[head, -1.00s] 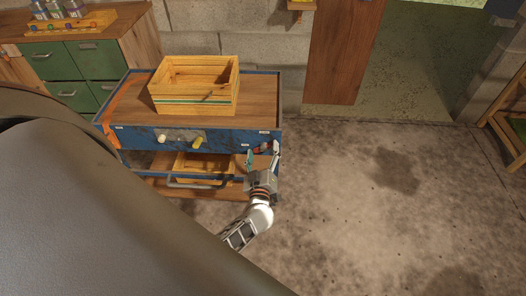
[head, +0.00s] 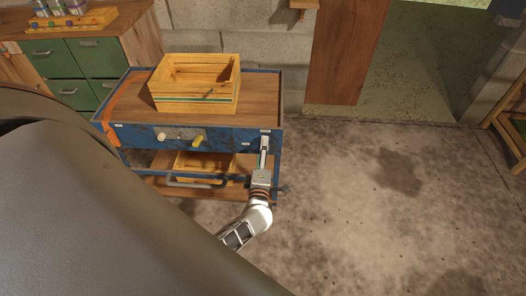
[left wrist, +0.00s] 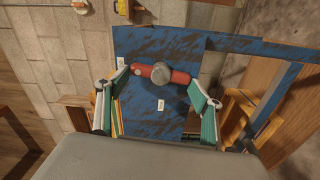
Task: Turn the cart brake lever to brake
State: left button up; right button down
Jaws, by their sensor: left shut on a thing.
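The blue-framed cart (head: 225,137) stands at the left. Its brake lever (left wrist: 179,76) is a red bar with a round grey hub on the blue front panel, clear in the left wrist view. My left gripper (head: 264,146) is at the right end of that panel in the head view, fingers seen edge-on, one above the other. The gripper hides the lever in the head view. White labels (left wrist: 160,105) beside the lever are too small to read. My right gripper is not in view.
A wooden crate (head: 196,107) sits on the cart top. A white knob (head: 162,136) and a yellow knob (head: 198,141) stick out of the panel left of the gripper. A grey handle (head: 193,184) is below. The floor (head: 350,190) to the right is clear.

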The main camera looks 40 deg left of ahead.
pick_arm(q)
jog(key=shift+f+n, duration=0.1)
jog(key=shift+n, duration=0.8)
jog(key=o, duration=1.1)
jog(key=v, duration=1.2)
